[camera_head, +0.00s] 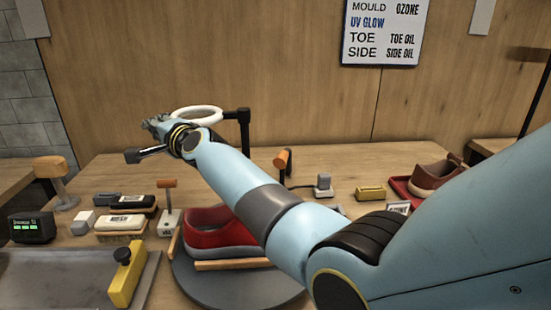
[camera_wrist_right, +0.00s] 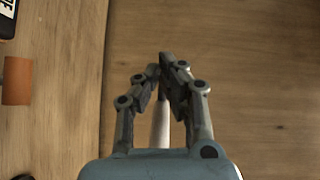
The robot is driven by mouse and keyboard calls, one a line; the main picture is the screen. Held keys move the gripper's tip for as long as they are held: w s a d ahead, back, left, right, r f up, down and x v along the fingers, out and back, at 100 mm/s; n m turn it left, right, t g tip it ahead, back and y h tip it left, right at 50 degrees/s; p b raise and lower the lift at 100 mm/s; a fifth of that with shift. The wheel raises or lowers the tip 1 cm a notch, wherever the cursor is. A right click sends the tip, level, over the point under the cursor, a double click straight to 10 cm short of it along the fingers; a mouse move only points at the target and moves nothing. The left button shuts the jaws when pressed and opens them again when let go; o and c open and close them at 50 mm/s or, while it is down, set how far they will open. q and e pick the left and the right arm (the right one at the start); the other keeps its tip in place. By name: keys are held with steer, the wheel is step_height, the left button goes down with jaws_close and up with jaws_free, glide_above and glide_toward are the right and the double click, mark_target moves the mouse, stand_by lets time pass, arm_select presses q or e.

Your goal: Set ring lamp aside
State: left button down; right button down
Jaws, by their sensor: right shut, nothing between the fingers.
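The ring lamp has a white ring (camera_head: 207,108) on a black arm and post (camera_head: 244,132), above the back of the table in the head view. My right gripper (camera_head: 152,124) is at the left side of the ring, close to it; I cannot tell whether they touch. In the right wrist view the fingers of the right gripper (camera_wrist_right: 161,68) are drawn together with nothing held. A pale strip (camera_wrist_right: 159,125), possibly part of the ring, shows behind them. My right arm hides the lamp's lower post and base. My left gripper is not in view.
A red sneaker (camera_head: 205,230) sits on a round dark stand (camera_head: 215,285), partly behind my right arm. Brushes (camera_head: 120,225) and an orange-handled tool (camera_head: 167,205) stand at left. A brown shoe (camera_head: 436,175) is in a red tray at right.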

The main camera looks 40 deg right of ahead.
steer(key=shift+w+d+r+b, duration=0.1)
steer(key=shift+w+b, duration=0.2)
steer(key=shift+w, duration=0.25)
stand_by(0.4)
